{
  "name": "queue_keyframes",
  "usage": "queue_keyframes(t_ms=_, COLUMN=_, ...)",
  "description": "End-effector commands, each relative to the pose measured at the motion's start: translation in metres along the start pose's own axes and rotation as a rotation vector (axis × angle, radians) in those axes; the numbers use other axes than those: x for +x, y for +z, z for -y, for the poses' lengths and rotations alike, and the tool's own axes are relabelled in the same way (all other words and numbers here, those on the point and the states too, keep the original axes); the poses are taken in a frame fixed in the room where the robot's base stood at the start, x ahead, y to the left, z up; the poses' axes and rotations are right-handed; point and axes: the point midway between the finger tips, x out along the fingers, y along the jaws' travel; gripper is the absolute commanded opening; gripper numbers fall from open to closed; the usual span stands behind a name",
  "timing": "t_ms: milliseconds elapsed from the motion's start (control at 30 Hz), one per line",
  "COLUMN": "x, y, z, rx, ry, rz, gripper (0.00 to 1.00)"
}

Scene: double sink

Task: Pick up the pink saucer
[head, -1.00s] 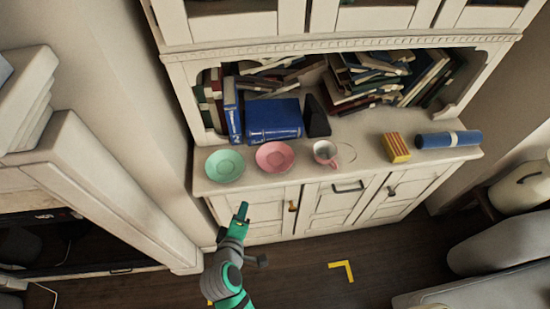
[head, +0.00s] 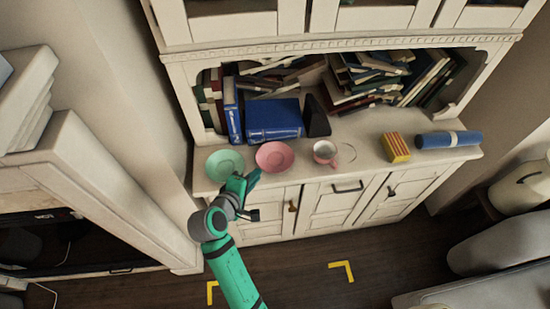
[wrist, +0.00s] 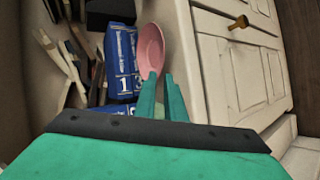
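The pink saucer (head: 274,156) lies on the cabinet ledge, between a green saucer (head: 225,165) and a cup. It also shows in the wrist view (wrist: 151,46), just beyond my fingertips. My gripper (head: 254,176) is at the ledge's front edge, just in front of and slightly left of the pink saucer. In the wrist view my two green fingers (wrist: 160,78) stand apart with a narrow empty gap. The left finger overlaps the saucer's near rim in that picture; I cannot tell whether they touch.
Blue books (head: 273,119) stand behind the saucers. A pink and white cup (head: 325,152) is to the right, then a striped yellow box (head: 396,147) and a blue roll (head: 449,139). Cabinet doors with knobs and handles are below the ledge (head: 365,165).

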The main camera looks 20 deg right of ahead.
Motion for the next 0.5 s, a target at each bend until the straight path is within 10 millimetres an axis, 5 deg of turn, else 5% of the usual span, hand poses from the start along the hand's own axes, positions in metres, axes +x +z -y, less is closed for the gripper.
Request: queue_keyframes(t_ms=500, x=0.052, y=0.001, z=0.0, rx=0.001, ry=0.001, rz=0.0, gripper=0.1)
